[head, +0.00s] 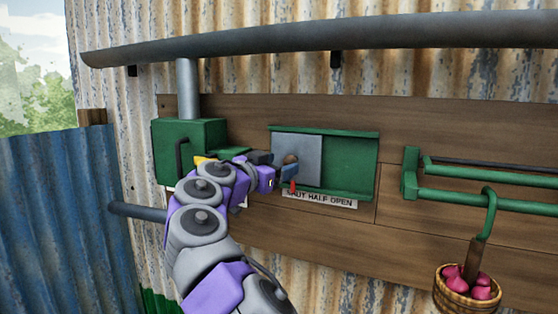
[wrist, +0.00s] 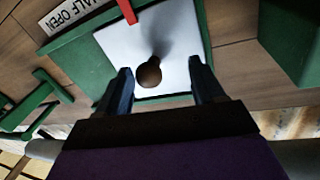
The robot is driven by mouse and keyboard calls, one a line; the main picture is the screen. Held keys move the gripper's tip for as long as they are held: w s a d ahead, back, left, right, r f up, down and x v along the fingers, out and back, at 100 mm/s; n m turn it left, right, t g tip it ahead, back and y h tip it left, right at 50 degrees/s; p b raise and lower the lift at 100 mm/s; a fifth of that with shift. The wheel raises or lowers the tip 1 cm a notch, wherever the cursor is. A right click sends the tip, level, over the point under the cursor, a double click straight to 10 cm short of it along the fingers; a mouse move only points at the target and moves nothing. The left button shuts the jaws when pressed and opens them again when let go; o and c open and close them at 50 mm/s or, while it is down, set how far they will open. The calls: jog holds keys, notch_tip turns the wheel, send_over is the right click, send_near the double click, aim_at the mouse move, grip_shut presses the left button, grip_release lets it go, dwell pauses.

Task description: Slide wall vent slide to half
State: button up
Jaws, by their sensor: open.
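The wall vent (head: 350,165) is a green frame with a grey slide plate (head: 300,148) covering its left part. The right part shows a green panel. The plate carries a round brown knob (head: 291,159), also seen in the wrist view (wrist: 150,74). A red pointer (head: 292,187) hangs at the plate's lower edge, above a label (head: 325,200) whose visible text ends in "HALF OPEN". My gripper (wrist: 163,85) is open, its blue fingers on either side of the knob with gaps between. In the head view my gripper (head: 284,168) partly hides the plate's lower left.
A green box (head: 195,140) with a dark handle is on the wall left of the vent. Green rails (head: 480,185) are to the right, with a hook and a basket of pink items (head: 468,290) below. A grey pipe (head: 300,38) crosses above.

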jog(key=shift+w+d+r, duration=0.1)
jog(key=shift+w+d, duration=0.05)
jog(key=shift+d, duration=0.5)
jog(key=shift+w+d+r, duration=0.1)
jog(key=shift+w+d, duration=0.05)
jog(key=shift+d, duration=0.8)
jog(key=shift+c, duration=0.4)
jog(key=shift+f, duration=0.1)
jog(key=c, duration=0.3)
jog(key=shift+a, duration=0.7)
jog(key=c, duration=0.5)
jog(key=shift+d, duration=0.1)
grip_shut()
